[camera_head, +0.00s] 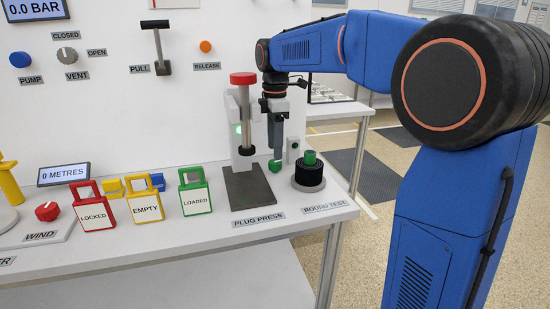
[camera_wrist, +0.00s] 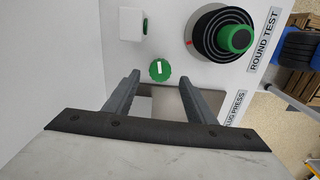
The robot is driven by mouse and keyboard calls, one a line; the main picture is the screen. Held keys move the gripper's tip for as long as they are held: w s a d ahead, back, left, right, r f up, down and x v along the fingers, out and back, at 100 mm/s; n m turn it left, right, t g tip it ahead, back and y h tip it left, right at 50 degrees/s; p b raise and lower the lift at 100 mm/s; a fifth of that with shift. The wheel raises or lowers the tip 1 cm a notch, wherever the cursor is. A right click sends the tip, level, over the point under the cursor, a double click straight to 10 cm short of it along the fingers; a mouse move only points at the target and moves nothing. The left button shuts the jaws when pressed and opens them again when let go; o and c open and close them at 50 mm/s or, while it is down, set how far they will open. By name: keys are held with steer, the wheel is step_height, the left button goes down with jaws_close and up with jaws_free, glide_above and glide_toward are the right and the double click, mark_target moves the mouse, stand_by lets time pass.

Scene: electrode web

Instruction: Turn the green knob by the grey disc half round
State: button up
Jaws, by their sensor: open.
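A green knob (camera_wrist: 159,70) with a white pointer line lies on the bench top, just past the fingertips of my gripper (camera_wrist: 163,88) in the wrist view. In the head view the knob (camera_head: 275,166) shows below my gripper (camera_head: 277,153), partly hidden by it. My gripper is open and empty, pointing down, with the knob roughly centred ahead of its two fingers. A dark grey ringed disc (camera_wrist: 204,45) stands beside the knob, with a green cylinder (camera_wrist: 234,39) on it. The disc (camera_head: 308,183) stands at the bench's right end, labelled ROUND TEST.
The plug press (camera_head: 241,120), with a red top and dark base plate, stands close left of my gripper. A white box (camera_wrist: 132,24) with a green button is near the knob. Red, yellow and green tags (camera_head: 195,198) stand further left.

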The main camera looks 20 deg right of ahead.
mark_target(275, 162)
steer(key=shift+f, duration=2.3)
steer(key=c, duration=1)
